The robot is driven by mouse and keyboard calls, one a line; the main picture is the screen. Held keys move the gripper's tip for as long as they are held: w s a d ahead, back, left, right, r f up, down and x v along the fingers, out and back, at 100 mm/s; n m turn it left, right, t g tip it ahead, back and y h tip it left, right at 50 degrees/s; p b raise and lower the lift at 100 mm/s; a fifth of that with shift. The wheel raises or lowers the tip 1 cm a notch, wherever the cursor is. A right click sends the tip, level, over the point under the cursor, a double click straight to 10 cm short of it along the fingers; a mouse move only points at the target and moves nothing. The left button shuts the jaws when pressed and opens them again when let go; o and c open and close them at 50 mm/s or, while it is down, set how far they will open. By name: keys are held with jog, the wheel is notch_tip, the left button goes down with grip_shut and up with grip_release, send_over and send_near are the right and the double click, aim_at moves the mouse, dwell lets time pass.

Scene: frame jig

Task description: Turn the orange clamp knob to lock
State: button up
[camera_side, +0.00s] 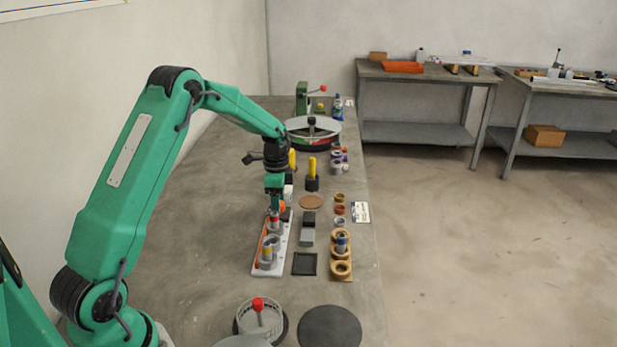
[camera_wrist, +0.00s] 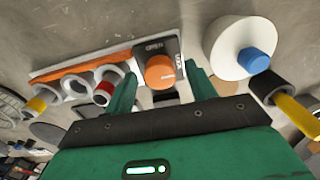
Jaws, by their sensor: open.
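The orange clamp knob (camera_wrist: 159,70) sits on a dark plate marked OPEN and LOCK at one end of the white frame jig (camera_wrist: 60,68). A pale line shows on the knob's right part; its exact heading is hard to tell. My gripper (camera_wrist: 162,92) is open, one finger on each side of the knob in the wrist view; I cannot tell if they touch it. In the side view my gripper (camera_side: 275,204) points down over the far end of the jig (camera_side: 258,271), and the knob (camera_side: 282,208) is partly hidden behind it.
The jig carries grey rings with a red peg (camera_wrist: 103,91) and a yellow peg (camera_wrist: 37,104). A white round part with a blue top (camera_wrist: 257,61) stands close by on the right. A wooden ring rack (camera_side: 341,270) and a black square tray (camera_side: 304,264) lie right of the jig.

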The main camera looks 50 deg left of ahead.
notch_tip(320, 180, up, 8)
jog(key=shift+f, duration=0.25)
jog(key=shift+r, duration=0.1)
dwell(0.4)
jog(key=shift+s+d+r, duration=0.15)
jog(key=shift+d+r, duration=0.2)
jog(key=shift+r, duration=0.15)
jog(key=s+d+r+n+t, duration=0.4)
jog(key=s+d+r+n, duration=0.2)
jog(key=s+d+r, duration=1.05)
jog(key=s+d+f+n+t, duration=0.1)
jog(key=s+d+f+n, duration=0.1)
jog(key=s, duration=0.8)
notch_tip(320, 180, down, 2)
jog(key=shift+f+n+t, duration=0.1)
jog(key=shift+n+t, duration=0.2)
jog(key=shift+n, duration=0.3)
